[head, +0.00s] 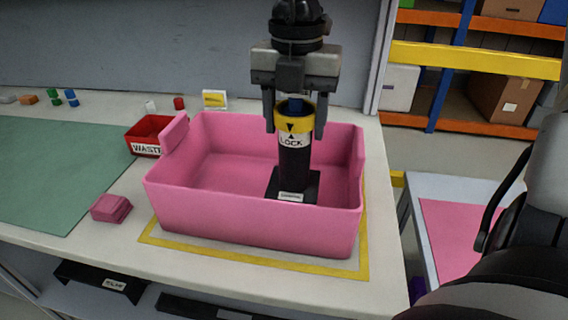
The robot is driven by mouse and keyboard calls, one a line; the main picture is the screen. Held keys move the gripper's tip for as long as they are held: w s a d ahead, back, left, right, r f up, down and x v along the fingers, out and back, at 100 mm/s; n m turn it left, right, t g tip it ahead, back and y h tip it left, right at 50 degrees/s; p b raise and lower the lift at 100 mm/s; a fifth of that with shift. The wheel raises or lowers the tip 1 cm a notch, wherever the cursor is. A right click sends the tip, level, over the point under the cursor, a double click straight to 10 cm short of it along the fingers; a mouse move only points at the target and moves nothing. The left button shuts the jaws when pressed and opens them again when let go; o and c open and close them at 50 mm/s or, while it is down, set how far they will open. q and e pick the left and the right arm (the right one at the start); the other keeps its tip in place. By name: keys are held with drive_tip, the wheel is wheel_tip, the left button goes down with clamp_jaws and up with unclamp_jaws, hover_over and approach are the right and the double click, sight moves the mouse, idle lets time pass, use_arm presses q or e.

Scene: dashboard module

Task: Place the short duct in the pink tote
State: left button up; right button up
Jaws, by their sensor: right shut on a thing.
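The short duct (295,158) looks like a black upright cylinder with a yellow collar marked LOCK and a square black base. It stands upright inside the pink tote (250,225), in its right half. I cannot tell whether its base touches the tote floor. My right gripper (294,122) points down from above with one finger on each side of the yellow collar, shut on the duct. Something blue shows at the duct's top opening. My left gripper is not in view.
A red WASTE bin (146,136) stands left of the tote, and a small pink block (111,208) lies at its front left. Small coloured parts lie along the back. A green mat (50,170) covers the left. Shelves with boxes (505,97) stand behind right.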

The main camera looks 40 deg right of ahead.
sight(294, 150)
drive_tip(key=shift+f, duration=2.95)
drive_tip(key=shift+f+b, duration=0.2)
drive_tip(key=shift+b, duration=0.1)
drive_tip(key=o, duration=1.3)
drive_tip(key=shift+r, duration=0.15)
drive_tip(key=shift+r+p, duration=0.2)
drive_tip(key=shift+p, duration=0.2)
wheel_tip(294, 150, up, 12)
drive_tip(key=shift+f, duration=0.1)
